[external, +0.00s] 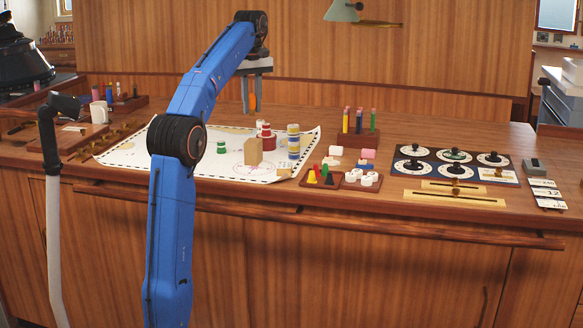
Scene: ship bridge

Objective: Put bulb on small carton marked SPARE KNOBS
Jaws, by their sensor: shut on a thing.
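My gripper (252,106) hangs fingers-down over the back part of the counter, shut on a small orange thing that shows between its fingers. This appears to be the bulb (252,102), though its shape is too small to tell clearly. A small tan carton (254,152) stands upright on the chart, below and in front of my gripper, apart from it. No lettering is legible on it, so I cannot tell whether it reads SPARE KNOBS.
The chart (185,150) also bears a green piece (221,147), a red stack (266,138) and a striped stack (293,142). A pen holder (361,137), small trays (320,181) and a dial panel (452,163) stand to the right. A mug (99,112) stands at left.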

